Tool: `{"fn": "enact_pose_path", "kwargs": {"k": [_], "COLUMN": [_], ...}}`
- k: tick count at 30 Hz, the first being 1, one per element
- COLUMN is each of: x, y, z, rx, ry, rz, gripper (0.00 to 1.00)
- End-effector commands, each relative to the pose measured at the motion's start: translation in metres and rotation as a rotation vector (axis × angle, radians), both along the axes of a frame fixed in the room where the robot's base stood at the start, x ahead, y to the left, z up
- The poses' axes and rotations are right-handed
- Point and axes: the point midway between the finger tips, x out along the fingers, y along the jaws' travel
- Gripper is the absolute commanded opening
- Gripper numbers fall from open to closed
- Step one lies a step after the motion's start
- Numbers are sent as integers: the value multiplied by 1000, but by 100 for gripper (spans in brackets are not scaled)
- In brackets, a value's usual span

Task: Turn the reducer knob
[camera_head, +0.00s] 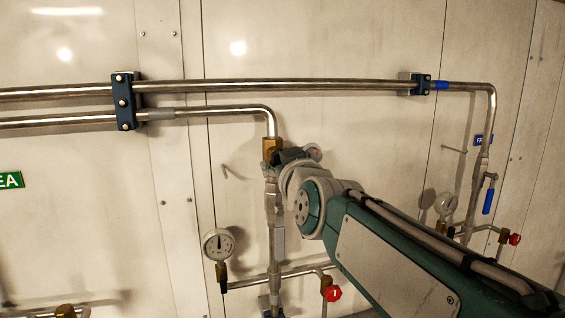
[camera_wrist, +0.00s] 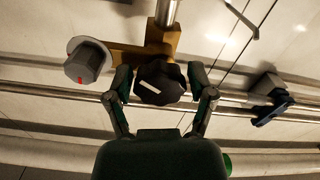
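The black lobed knob (camera_wrist: 160,83) with a white pointer line sits below a brass body (camera_wrist: 163,38) in the wrist view. I take it to be the reducer knob. My gripper (camera_wrist: 160,78) is open, with one finger on each side of the knob. The fingertips are very close to its sides; I cannot tell whether they touch. In the head view the brass fitting (camera_head: 271,149) is on the vertical pipe, just left of my wrist. My wrist and arm hide the knob there.
In the wrist view a grey cap with a red mark (camera_wrist: 86,62) sits left of the knob. In the head view a gauge (camera_head: 218,244) and a red valve handle (camera_head: 332,293) are below. Steel pipes (camera_head: 280,85) run along the pale wall.

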Motion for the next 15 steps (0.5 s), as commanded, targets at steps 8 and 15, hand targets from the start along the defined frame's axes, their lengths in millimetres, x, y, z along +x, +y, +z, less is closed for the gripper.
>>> {"fn": "enact_pose_path", "kwargs": {"k": [8,15], "x": [0,-6], "y": [0,-1], "z": [0,1], "rx": [1,1], "ry": [0,-2], "rz": [0,0], "gripper": [93,93]}}
